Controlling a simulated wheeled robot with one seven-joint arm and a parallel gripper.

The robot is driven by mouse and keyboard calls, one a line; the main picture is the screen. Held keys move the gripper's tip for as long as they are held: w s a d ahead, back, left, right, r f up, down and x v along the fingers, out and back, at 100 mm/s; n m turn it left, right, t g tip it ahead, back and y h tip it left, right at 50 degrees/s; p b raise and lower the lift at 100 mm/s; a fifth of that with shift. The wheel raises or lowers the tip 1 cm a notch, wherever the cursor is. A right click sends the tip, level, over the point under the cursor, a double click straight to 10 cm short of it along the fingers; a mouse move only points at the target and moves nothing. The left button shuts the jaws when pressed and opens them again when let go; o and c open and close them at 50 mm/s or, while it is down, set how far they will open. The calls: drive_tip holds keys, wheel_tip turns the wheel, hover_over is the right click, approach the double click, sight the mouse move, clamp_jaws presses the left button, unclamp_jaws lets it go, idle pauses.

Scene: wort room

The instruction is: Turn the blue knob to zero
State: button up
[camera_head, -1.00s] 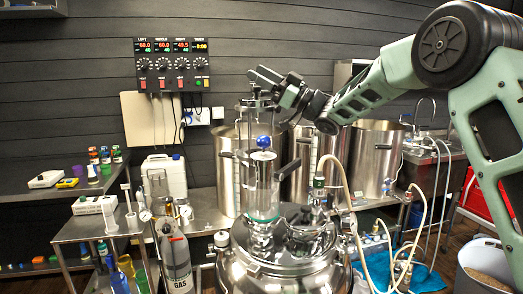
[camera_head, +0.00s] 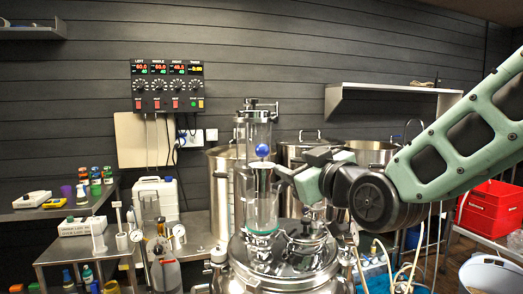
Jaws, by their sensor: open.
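The blue ball-shaped knob (camera_head: 262,151) sits at the middle of a clear glass column (camera_head: 263,208) with metal fittings. The column stands on top of a shiny steel vessel (camera_head: 285,265). My gripper (camera_head: 281,174) is open and comes in from the right, just below and right of the blue knob. Its fingers are small and dark in this view, and they overlap the column's right side. I cannot tell whether they touch the column. No scale or zero mark can be read on the knob.
A control panel (camera_head: 167,86) with several dials and red displays hangs on the dark wall. Large steel pots (camera_head: 222,200) stand behind the column. A side table (camera_head: 85,240) with bottles and gauges is at left. A red crate (camera_head: 490,208) is at right.

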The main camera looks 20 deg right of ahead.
sight(265, 152)
drive_tip(key=w+p, duration=0.4)
drive_tip(key=w, duration=0.1)
drive_tip(key=w+a+p, duration=0.1)
drive_tip(key=w+p, duration=0.3)
drive_tip(key=w, duration=0.2)
drive_tip(key=w+a+p, duration=0.1)
drive_tip(key=w+p, duration=0.4)
drive_tip(key=shift+w+a, duration=0.15)
drive_tip(key=shift+a, duration=0.05)
drive_tip(key=c, duration=0.9)
